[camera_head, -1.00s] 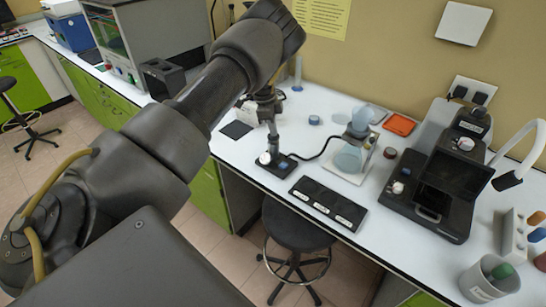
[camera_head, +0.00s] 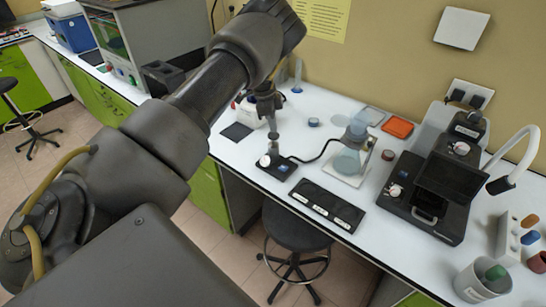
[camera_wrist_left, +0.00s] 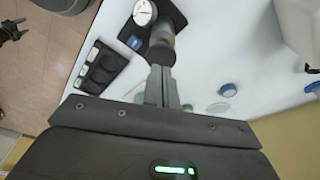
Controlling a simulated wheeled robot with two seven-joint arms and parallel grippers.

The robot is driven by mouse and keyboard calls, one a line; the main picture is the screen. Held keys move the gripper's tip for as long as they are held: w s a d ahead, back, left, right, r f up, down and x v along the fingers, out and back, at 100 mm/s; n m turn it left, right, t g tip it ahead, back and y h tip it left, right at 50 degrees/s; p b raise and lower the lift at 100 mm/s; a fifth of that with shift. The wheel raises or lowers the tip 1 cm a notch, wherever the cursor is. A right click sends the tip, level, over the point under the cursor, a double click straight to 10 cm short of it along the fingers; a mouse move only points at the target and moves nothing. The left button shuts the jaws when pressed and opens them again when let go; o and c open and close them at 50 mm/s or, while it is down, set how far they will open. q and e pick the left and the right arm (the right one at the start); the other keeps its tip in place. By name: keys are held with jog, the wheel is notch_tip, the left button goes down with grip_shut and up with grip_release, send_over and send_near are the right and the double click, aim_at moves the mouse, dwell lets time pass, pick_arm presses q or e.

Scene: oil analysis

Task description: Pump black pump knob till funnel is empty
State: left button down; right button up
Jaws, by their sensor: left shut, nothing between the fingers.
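The pump base (camera_head: 281,170) is a small black block on the white bench, with a round white gauge (camera_head: 265,160) at its left. The black pump knob (camera_wrist_left: 161,46) stands under my left gripper (camera_wrist_left: 160,74). The gripper's fingers are shut with nothing between them, and the tips point at the top of the knob; whether they touch it I cannot tell. My left gripper (camera_head: 272,128) also shows above the pump in the head view. A black hose runs from the pump to a pale blue flask (camera_head: 347,163) with a funnel (camera_head: 357,130) on top; the funnel's contents are unclear.
A black instrument (camera_head: 425,190) stands at the right, with a white cup (camera_head: 480,283) in front. An orange tray (camera_head: 398,127) lies behind the flask. A stool (camera_head: 296,230) stands before the bench.

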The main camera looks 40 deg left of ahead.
aim_at(273, 135)
pick_arm(q)
jog(key=shift+f, duration=0.1)
jog(key=shift+f+b, duration=0.95)
jog(key=shift+f, duration=0.75)
jog(key=shift+r+p, duration=1.25)
jog(key=shift+r, duration=0.55)
jog(key=shift+r, duration=0.1)
notch_tip(273, 135, up, 5)
jog(key=p, duration=0.3)
jog(key=shift+p, duration=0.4)
